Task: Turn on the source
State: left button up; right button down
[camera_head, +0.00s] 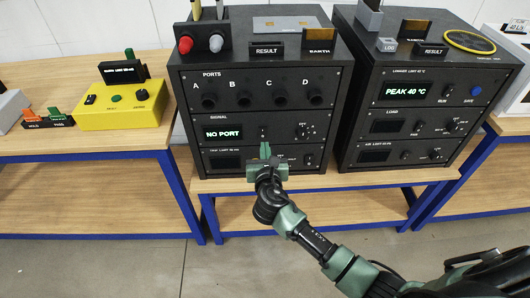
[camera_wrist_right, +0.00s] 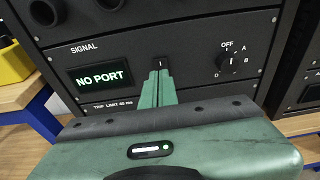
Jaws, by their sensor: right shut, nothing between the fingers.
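The SIGNAL panel (camera_head: 281,131) is on the middle of the left black rack; its lit display (camera_head: 223,133) reads NO PORT in both views. A small black rocker switch marked I (camera_wrist_right: 161,63) is right of the display. A rotary knob (camera_wrist_right: 230,62) with OFF, A, B and D labels is further right; its exact setting is hard to read. My right gripper (camera_head: 265,152) is shut and empty, its green fingertips pointing at the panel just below the switch. I cannot tell whether they touch it. My left gripper is not in view.
Above are PORTS sockets A to D (camera_head: 260,96); below is a panel with a dark display (camera_head: 222,161). A second black rack (camera_head: 420,100) reading PEAK 40 °C stands to the right. A yellow box (camera_head: 122,107) sits on the left table. The floor in front is clear.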

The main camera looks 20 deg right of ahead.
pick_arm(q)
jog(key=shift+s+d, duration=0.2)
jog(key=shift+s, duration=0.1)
pick_arm(e)
jog(key=v, duration=0.3)
jog(key=shift+a+r, duration=0.1)
jog(key=shift+r, duration=0.3)
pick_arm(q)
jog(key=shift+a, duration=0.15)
pick_arm(e)
jog(key=shift+s, duration=0.1)
